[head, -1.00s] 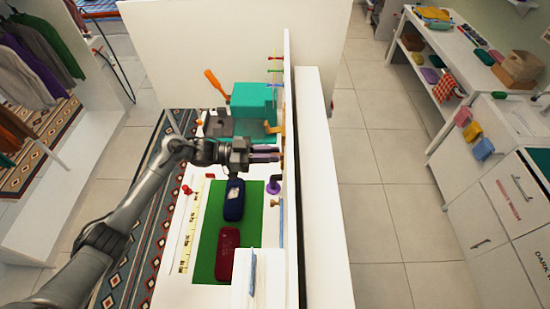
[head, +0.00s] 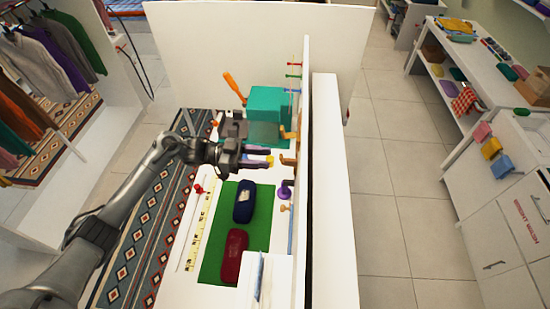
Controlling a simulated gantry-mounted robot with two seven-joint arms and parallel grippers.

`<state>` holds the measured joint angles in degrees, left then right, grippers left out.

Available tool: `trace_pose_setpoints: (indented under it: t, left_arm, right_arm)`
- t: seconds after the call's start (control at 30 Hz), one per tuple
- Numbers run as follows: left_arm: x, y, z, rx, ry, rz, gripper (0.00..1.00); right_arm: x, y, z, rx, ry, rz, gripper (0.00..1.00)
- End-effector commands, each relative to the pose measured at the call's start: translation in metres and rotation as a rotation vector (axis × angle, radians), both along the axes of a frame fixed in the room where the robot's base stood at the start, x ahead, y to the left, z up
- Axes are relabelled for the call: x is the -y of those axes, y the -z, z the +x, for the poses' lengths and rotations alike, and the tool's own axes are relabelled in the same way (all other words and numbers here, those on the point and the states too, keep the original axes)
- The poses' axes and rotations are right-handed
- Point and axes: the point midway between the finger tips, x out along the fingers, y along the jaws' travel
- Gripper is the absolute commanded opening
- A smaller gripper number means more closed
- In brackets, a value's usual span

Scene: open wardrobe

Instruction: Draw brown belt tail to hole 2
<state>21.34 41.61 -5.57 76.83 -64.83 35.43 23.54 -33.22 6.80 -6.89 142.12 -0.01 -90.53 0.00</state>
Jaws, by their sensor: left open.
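My left gripper (head: 265,156) is open, with its two fingers apart and pointing right toward the white upright panel. No object shows between the fingertips. A small brown piece (head: 289,160) sticks out from the panel just right of the fingertips, apart from them. A tan-brown piece (head: 288,133) sits above it on the same panel. Either may be part of the brown belt, but they are too small to tell; no holes or buckle can be made out. My right gripper is not in view.
A teal block (head: 268,102) and an orange handle (head: 233,86) stand behind the gripper. A purple knob (head: 285,190) is on the panel below. A blue case (head: 244,202) and a red case (head: 234,255) lie on a green mat (head: 262,218), beside a yellow tape measure (head: 201,232).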

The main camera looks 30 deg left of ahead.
Motion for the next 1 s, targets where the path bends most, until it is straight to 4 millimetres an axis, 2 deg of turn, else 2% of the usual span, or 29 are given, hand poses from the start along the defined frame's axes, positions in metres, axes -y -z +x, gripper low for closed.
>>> trace_pose_setpoints:
  t: [0.1,0.3,1.0]
  left_arm:
    - [-0.017,0.001,-0.008,-0.001,-0.002,0.003,0.4]
    - [-0.034,0.002,-0.016,-0.002,-0.001,0.001,0.4]
    - [-0.038,0.0,-0.018,-0.001,0.0,0.0,0.4]
  right_arm:
    - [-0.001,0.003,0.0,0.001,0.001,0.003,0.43]
    - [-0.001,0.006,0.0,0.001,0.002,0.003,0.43]
    - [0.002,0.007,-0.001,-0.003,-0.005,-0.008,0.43]
